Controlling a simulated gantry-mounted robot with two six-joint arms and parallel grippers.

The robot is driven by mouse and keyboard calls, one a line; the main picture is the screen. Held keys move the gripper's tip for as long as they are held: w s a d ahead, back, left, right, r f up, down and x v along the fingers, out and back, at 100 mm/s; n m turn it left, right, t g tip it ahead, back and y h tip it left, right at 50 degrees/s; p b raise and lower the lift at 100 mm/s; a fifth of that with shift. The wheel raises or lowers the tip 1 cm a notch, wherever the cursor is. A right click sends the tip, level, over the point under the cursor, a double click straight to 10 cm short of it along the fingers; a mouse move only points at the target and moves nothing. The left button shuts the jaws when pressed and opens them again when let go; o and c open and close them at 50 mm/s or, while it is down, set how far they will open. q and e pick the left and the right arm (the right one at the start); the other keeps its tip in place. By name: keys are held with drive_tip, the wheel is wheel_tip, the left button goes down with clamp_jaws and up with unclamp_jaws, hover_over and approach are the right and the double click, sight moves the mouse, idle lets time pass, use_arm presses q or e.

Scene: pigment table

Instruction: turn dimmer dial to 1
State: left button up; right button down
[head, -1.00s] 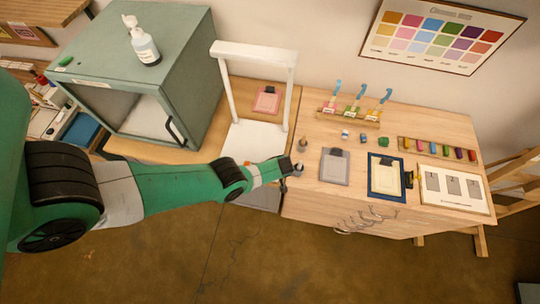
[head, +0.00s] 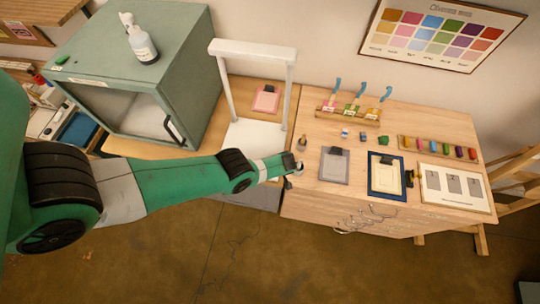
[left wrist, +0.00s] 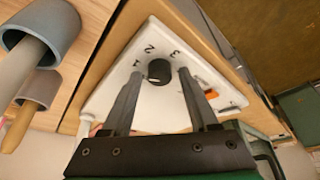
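The dimmer dial (left wrist: 159,72) is a small round black knob on a white panel (left wrist: 150,38) marked 1, 2 and 3. I cannot tell clearly which number it points to. My left gripper (left wrist: 161,76) is open, with one finger on each side of the dial in the left wrist view and a gap showing on both sides. In the head view, my left gripper (head: 291,164) is at the right front of the white frame stand (head: 255,138), and the dial cannot be made out there. My right gripper is not in view.
An orange switch (left wrist: 197,84) sits on the panel near the right finger. Two cup-like holders with handles stand at the left of the wrist view. In the head view, a grey clipboard (head: 334,166) and a blue-framed board (head: 372,180) lie right of the gripper.

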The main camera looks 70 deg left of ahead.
use_arm(q)
drive_tip(key=shift+o, duration=0.2)
drive_tip(key=p+v, duration=1)
drive_tip(key=v, duration=0.1)
drive_tip(key=shift+d+r, duration=0.2)
drive_tip(key=shift+r, duration=0.05)
drive_tip(key=shift+w, duration=0.15)
